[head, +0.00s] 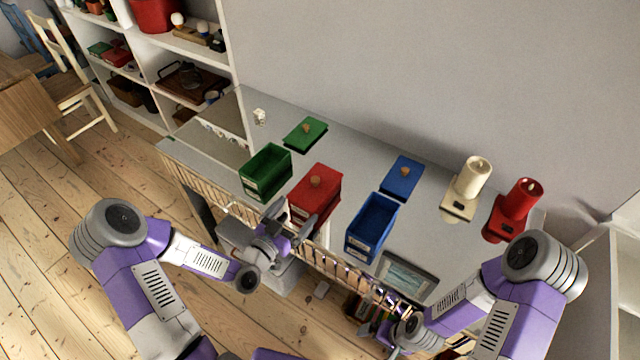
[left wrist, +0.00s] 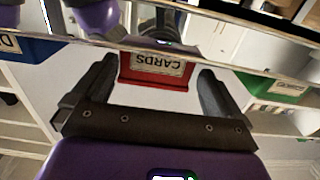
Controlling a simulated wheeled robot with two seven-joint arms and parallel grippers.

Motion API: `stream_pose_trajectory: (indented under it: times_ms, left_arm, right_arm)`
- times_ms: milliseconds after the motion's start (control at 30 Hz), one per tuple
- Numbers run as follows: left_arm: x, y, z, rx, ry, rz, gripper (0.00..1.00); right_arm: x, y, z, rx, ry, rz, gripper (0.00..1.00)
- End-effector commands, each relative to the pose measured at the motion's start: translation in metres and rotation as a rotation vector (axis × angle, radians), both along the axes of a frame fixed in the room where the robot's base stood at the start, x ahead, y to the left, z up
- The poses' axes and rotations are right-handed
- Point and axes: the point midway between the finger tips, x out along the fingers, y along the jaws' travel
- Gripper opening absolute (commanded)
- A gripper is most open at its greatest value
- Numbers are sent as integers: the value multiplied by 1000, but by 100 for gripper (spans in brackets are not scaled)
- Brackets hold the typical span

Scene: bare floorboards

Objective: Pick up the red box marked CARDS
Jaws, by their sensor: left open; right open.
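The red box marked CARDS (head: 316,190) stands on the grey cabinet top, its red lid with a wooden knob on it. In the left wrist view the red box (left wrist: 157,82) appears upside down with its label readable. My left gripper (head: 291,219) is open and empty at the box's front side. In the left wrist view its fingers (left wrist: 158,72) show on either side of the box, with gaps; I cannot tell how deep they reach. My right gripper (head: 396,350) is low at the bottom edge, in front of the cabinet, mostly hidden by its own arm.
An open green box (head: 265,171) stands left of the red one, an open blue box (head: 371,227) right. Their lids, green (head: 305,133) and blue (head: 402,176), lie behind. A rail (head: 330,262) runs along the cabinet front.

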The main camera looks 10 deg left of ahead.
Motion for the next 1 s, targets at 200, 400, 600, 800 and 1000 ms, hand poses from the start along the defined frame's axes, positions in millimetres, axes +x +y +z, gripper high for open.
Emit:
stream_pose_trajectory:
  times_ms: [200,400,600,800,1000]
  left_arm:
    - [23,-9,-1,-2,1,-1,100]
    - [51,-20,-2,-2,2,-2,100]
    - [65,-24,-1,-3,4,0,100]
    - [65,-24,-1,-2,5,0,98]
    - [65,-24,-1,-2,5,0,68]
  right_arm:
    - [-2,0,-3,1,4,0,100]
    - [-2,0,-8,1,3,0,100]
    - [-1,0,-9,1,3,0,100]
    - [-1,0,-9,1,3,0,100]
    - [-1,0,-9,1,3,0,100]
